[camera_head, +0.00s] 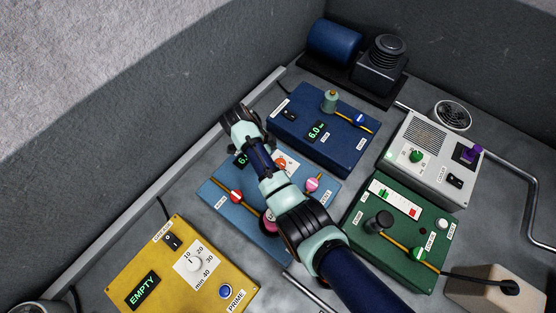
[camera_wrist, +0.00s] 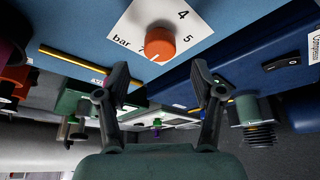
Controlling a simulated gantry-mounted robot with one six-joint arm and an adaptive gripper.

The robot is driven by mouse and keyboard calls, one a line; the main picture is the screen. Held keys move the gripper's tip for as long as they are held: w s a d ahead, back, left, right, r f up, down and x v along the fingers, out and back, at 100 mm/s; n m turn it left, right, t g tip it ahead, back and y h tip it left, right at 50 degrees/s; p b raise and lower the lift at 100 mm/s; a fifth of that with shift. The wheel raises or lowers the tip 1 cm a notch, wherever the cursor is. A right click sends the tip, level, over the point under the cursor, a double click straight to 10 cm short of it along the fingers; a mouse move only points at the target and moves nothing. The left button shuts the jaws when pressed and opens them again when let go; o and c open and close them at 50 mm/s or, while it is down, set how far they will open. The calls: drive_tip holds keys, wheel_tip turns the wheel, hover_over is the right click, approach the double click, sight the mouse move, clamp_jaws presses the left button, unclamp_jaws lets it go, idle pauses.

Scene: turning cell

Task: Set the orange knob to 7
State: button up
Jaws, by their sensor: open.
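The orange knob (camera_wrist: 160,43) sits on a white dial plate (camera_wrist: 125,27) marked "bar". The figures 4 and 5 can be read beside it. A pale pointer mark shows on the knob's lower face; the figure it points at cannot be read. In the head view, only part of the orange knob (camera_head: 280,163) shows beside my arm, on the light blue box (camera_head: 211,193). My gripper (camera_wrist: 158,80) is open and empty in the wrist view. Its fingers are apart, below the knob in the picture, and do not appear to touch it.
The light blue box also carries a red knob (camera_head: 236,196) and a pink knob (camera_head: 313,184). A dark blue box (camera_head: 345,150) with a 6.0 display stands behind it, a yellow box (camera_head: 150,257) to the left, a green box (camera_head: 385,255) to the right.

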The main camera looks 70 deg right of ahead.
drive_tip(key=v, duration=0.7)
idle(0.3)
drive_tip(key=w+a+r+n+t+h, duration=0.1)
drive_tip(key=w+a+r+n+t, duration=0.1)
drive_tip(key=w+a+n+t, duration=0.45)
drive_tip(key=w+a+r+n+t+h, duration=0.15)
drive_tip(key=w+a+n, duration=0.25)
drive_tip(key=a+n, duration=0.55)
drive_tip(key=s+a+r+n+t+y, duration=0.2)
drive_tip(key=s+a+r+n+t, duration=0.15)
drive_tip(key=a+r+n, duration=0.55)
drive_tip(key=s+a+r+n+t+y, duration=0.3)
drive_tip(key=a+r+n+t, duration=0.25)
drive_tip(key=a, duration=0.75)
wheel_tip(320, 180, up, 30)
drive_tip(key=p, duration=3)
drive_tip(key=shift+w+d+f, duration=0.25)
drive_tip(key=shift+d, duration=0.2)
